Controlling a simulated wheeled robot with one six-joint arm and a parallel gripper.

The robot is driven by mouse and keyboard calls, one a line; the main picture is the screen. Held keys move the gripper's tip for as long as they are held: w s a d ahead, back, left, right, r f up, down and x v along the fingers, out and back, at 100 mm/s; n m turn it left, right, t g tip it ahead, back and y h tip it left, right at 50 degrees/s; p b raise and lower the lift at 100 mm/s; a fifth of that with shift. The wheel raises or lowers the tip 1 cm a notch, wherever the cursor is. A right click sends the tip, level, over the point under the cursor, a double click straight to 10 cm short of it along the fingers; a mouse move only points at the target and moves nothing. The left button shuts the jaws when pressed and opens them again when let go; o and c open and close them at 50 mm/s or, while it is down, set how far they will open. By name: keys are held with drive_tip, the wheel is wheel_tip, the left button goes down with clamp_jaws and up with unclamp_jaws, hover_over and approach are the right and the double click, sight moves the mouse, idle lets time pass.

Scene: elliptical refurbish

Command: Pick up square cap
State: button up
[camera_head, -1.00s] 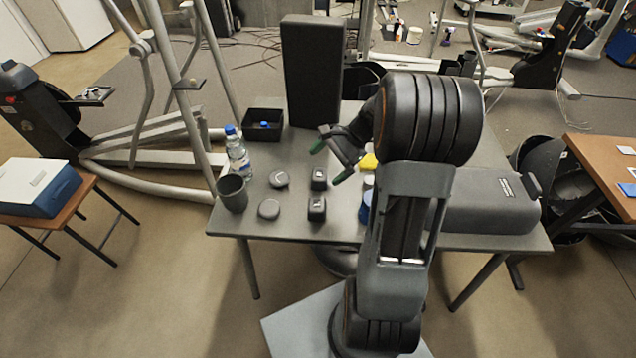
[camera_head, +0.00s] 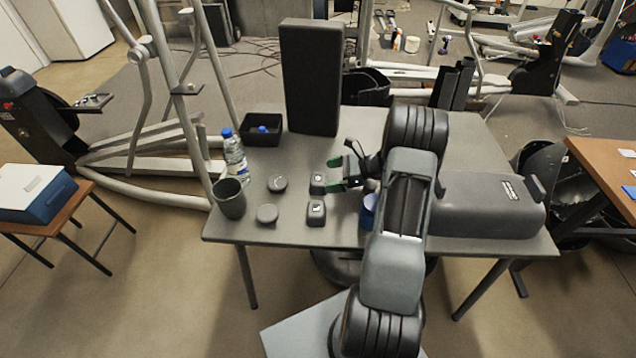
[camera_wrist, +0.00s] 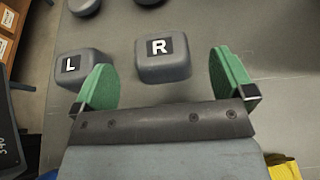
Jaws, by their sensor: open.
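Two dark grey square caps stand on the table (camera_head: 450,160). The cap marked R (camera_wrist: 163,58) is the farther one in the head view (camera_head: 318,183); the cap marked L (camera_wrist: 80,67) is the nearer one in the head view (camera_head: 316,213). My gripper (camera_head: 334,174) is open and empty, just right of the R cap in the head view. In the wrist view its green fingertips (camera_wrist: 162,75) are spread, with the R cap ahead between them. The L cap lies ahead, partly behind the left finger.
Two round caps (camera_head: 277,184) (camera_head: 267,213) lie left of the square ones. A cup (camera_head: 230,200), a water bottle (camera_head: 236,158) and a black bin (camera_head: 262,140) stand farther left. A tall dark block (camera_head: 312,80) stands behind; a grey case (camera_head: 485,208) is at right.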

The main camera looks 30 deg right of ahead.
sight(316, 178)
drive_tip(key=shift+x, duration=3.1)
drive_tip(key=c, duration=1)
drive_tip(key=shift+r, duration=0.15)
